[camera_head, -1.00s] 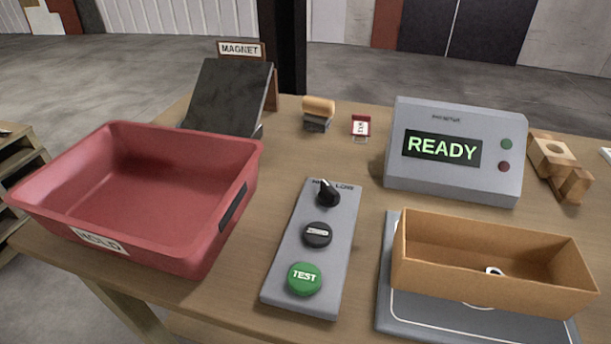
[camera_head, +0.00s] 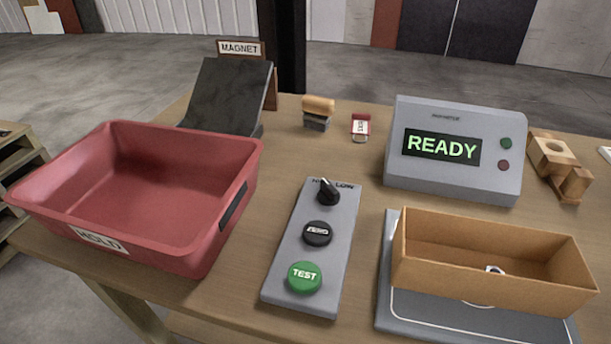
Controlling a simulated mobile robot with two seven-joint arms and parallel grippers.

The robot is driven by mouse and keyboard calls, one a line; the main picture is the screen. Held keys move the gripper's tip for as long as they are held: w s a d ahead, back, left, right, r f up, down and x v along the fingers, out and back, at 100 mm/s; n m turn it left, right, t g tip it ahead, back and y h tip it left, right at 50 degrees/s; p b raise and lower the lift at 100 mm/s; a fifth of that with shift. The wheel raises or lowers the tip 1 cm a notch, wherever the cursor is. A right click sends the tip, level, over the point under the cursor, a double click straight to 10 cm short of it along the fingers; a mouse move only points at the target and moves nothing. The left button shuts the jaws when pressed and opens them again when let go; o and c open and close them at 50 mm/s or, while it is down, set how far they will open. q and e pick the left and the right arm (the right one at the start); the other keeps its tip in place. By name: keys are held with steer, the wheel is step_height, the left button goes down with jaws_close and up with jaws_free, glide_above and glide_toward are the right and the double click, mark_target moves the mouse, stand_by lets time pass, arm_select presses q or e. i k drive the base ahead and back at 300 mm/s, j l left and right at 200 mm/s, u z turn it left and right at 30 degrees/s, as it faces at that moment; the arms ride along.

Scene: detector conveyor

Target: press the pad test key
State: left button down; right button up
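The pad test key is a round green button marked TEST (camera_head: 305,278) at the near end of a grey control panel (camera_head: 283,262). A black button marked ZERO (camera_head: 318,233) sits in the middle of the panel. A black rotary knob (camera_head: 328,191) stands at the far end, by a partly hidden label ending in LOW. A grey display unit (camera_head: 452,185) behind the panel to the right reads READY (camera_head: 441,147) in green. Neither gripper is in view, and nothing touches the green button.
A red HOLD bin (camera_head: 190,225) stands left of the panel. An open brown box (camera_head: 490,280) sits on a grey pad (camera_head: 400,318) at right.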

mark_target(304, 277)
steer(key=i+l+u, duration=0.15)
steer(key=l+u, duration=0.3)
steer(key=i+l+u, duration=0.1)
steer(key=l+u, duration=0.6)
steer(key=u, duration=0.15)
